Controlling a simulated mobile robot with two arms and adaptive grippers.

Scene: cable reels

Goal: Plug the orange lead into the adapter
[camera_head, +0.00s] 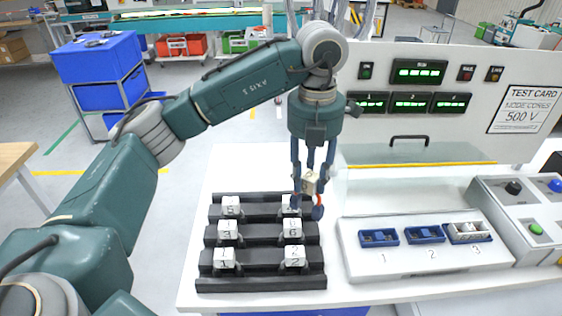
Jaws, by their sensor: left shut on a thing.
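My left gripper (310,192) points down above the back right of a black rack and is shut on a small beige block (310,183). A bit of orange shows low at its fingers; I cannot tell whether it belongs to the block. The black rack (262,284) holds several white numbered blocks in two columns; the one at the back right is partly hidden by the gripper. To the right, a white panel (440,263) has three blue-framed sockets: socket 1 (379,238), socket 2 (425,235) and socket 3 (468,232), which has pale pieces in it. I cannot tell which is the adapter. My right gripper is out of view.
A clear guard with a yellow edge (420,164) and a black handle (409,140) stands behind the sockets. A tall panel with green displays (418,72) is behind it. A grey button box (508,205) is at the right. The white table (245,165) is bare behind the rack.

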